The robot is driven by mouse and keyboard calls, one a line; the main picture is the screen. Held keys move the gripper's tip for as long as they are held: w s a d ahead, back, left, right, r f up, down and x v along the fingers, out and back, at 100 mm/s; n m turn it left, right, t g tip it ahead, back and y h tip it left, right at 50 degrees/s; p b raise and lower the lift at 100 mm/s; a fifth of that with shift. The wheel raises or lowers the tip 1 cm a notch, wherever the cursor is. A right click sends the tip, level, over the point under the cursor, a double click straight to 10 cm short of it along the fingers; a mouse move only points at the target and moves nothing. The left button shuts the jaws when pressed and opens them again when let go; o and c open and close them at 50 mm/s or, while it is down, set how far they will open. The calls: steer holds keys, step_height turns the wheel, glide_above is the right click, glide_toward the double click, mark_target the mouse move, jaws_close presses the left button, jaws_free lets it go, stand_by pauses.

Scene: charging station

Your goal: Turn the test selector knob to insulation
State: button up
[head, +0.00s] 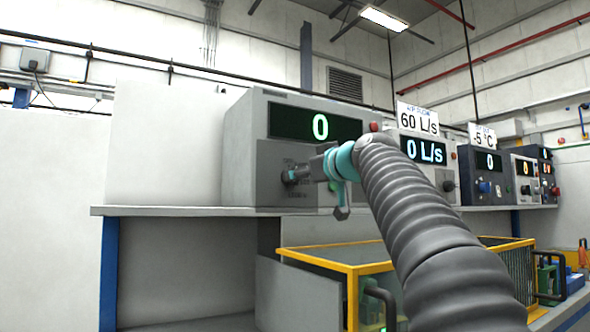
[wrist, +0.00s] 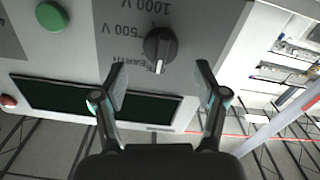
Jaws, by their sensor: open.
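The selector knob (wrist: 160,46) is dark and round with a raised grip bar and a white pointer mark. The mark points toward the bottom of the wrist view. Labels reading 1000 V, 500 V and EARTH stand around it; I cannot read an insulation label. My gripper (wrist: 161,72) is open, with one finger on each side of the knob's lower area, apart from it as far as I can tell. In the head view my gripper (head: 308,174) is in front of the grey tester (head: 240,150), at its knob (head: 288,177).
The tester's display (head: 318,125) reads 0. A green button (wrist: 52,17) and a red light (wrist: 8,101) are on its panel. Other instruments (head: 425,160) stand to the right on the shelf (head: 160,211). A yellow-framed crate (head: 352,290) is below.

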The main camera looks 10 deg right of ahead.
steer(key=shift+p+x, duration=0.5)
steer(key=shift+x, duration=1.55)
steer(key=c, duration=1.1)
